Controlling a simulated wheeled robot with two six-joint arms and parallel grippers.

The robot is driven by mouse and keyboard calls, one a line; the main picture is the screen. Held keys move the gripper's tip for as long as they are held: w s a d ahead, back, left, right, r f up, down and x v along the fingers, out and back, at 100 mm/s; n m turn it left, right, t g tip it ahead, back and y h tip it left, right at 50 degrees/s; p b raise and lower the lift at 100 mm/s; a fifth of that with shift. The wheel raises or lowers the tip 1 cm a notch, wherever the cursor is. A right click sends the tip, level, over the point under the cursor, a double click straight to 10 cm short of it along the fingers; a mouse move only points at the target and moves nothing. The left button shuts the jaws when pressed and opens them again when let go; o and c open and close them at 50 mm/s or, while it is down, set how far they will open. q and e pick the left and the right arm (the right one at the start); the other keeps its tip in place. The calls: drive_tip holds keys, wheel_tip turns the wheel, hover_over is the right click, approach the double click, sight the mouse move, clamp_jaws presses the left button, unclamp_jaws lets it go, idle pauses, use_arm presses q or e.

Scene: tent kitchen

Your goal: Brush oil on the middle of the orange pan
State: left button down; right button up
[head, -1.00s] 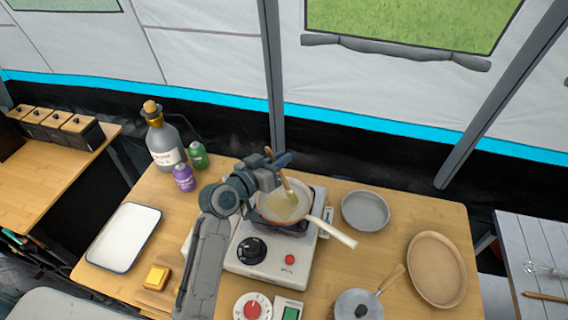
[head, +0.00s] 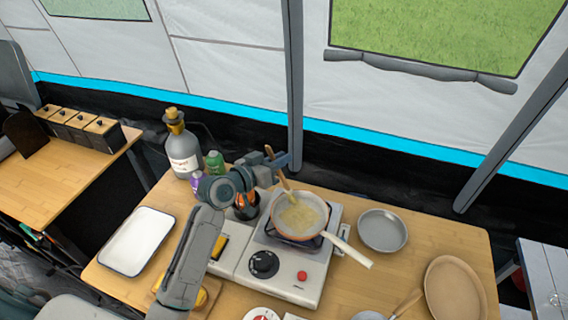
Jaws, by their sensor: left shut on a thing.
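The orange pan (head: 322,222), with a pale handle toward the lower right, sits on the burner of the white stove (head: 300,262). A yellowish oily patch (head: 300,215) shows on the middle of its pale inside. My left gripper (head: 279,164) is shut on the wooden handle of a brush (head: 283,181), above the pan's far-left side. The brush is tilted, its bristle end low over the far-left inside of the pan; I cannot tell whether it touches. My right gripper is not in view.
A grey bottle (head: 182,150) and a green jar (head: 215,163) stand at the back left. A white tray (head: 136,241) lies at the left. A grey plate (head: 382,230) and a tan oval dish (head: 455,291) are at the right. A dark container (head: 247,208) is beside the stove.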

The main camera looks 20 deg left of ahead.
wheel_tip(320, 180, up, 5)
drive_tip(key=p, duration=0.5)
idle(0.3)
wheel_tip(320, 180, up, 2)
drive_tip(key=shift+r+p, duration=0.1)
drive_tip(key=shift+p, duration=1)
idle(0.4)
